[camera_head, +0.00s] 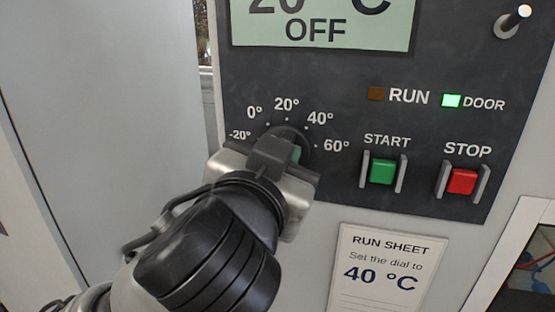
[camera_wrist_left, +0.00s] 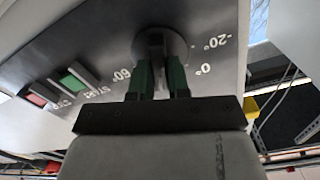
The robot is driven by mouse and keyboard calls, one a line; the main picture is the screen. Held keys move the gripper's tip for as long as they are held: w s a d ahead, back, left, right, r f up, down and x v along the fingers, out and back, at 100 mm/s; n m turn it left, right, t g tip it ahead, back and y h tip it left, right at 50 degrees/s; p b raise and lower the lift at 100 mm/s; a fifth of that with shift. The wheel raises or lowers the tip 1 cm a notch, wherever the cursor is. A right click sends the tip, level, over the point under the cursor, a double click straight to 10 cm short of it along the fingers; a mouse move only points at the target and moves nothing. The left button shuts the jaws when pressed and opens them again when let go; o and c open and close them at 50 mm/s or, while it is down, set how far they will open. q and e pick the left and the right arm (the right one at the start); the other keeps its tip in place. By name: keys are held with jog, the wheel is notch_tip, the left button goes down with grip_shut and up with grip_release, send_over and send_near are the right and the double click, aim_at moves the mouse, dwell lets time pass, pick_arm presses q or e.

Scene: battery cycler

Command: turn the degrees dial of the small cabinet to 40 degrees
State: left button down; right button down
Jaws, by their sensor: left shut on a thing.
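The degrees dial (camera_head: 303,143) is a dark round knob on the cabinet's dark panel, ringed by marks from -20° to 60°. Most of it is hidden behind my left gripper (camera_head: 288,150) in the head view. In the left wrist view the dial (camera_wrist_left: 172,42) lies straight ahead. My left gripper's green fingers (camera_wrist_left: 157,78) are shut on its raised grip there, one on each side. The dial's pointer is hidden, so I cannot tell its setting. My right gripper is not in view.
The display (camera_head: 325,22) above shows 20 °C and OFF. Right of the dial are a green START button (camera_head: 382,172) and a red STOP button (camera_head: 463,181), both between guards. The DOOR lamp (camera_head: 452,101) glows green; the RUN lamp (camera_head: 376,94) looks unlit. A run sheet (camera_head: 380,268) reads 40 °C.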

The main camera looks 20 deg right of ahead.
pick_arm(q)
jog(key=shift+m+b, duration=0.35)
jog(key=shift+m, duration=1.75)
jog(key=c, duration=1.1)
grip_release()
jog(key=b+v, duration=0.4)
jog(key=v, duration=0.6)
jog(key=shift+s+a, duration=0.2)
jog(key=shift+s, duration=0.2)
